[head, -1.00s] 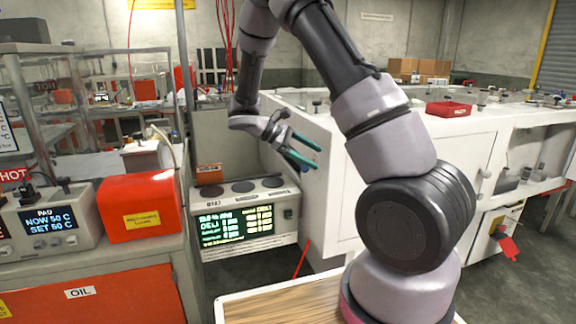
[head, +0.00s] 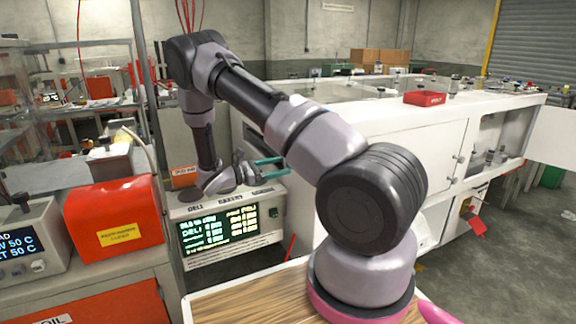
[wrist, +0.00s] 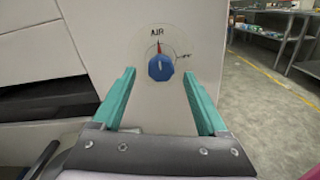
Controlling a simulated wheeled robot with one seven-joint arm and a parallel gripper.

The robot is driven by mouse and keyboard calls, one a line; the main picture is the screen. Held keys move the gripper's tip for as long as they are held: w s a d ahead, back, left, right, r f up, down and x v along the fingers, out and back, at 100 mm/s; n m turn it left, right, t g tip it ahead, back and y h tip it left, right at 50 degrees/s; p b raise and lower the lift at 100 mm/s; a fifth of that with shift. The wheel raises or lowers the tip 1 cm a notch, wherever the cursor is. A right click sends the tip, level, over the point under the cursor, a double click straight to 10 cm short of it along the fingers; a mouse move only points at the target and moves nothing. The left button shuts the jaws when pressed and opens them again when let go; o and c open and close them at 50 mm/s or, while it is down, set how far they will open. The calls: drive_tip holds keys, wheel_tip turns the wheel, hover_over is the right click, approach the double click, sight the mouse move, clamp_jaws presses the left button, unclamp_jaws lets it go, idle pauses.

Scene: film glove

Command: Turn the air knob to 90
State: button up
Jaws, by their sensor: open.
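The air knob (wrist: 161,67) is a small blue dial on a pale panel, with "AIR" printed above it and a red pointer mark at its top. A second marking, too small to read, sits to its right. The knob shows in the wrist view; I cannot make it out in the head view. My gripper (wrist: 160,90) is open, its two teal fingers spread to either side below the knob, with nothing between them. I cannot tell the exact gap to the panel. In the head view my gripper (head: 276,167) is above the display unit, pointing right toward the white cabinet.
The display unit (head: 225,225) with a green-lit screen stands under my gripper. A white cabinet (head: 400,130) fills the right, its door open at far right. A red box (head: 115,212) stands at left. An orange block (head: 184,177) sits behind my wrist.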

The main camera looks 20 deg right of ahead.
drive_tip(key=shift+d, duration=2.05)
clamp_jaws()
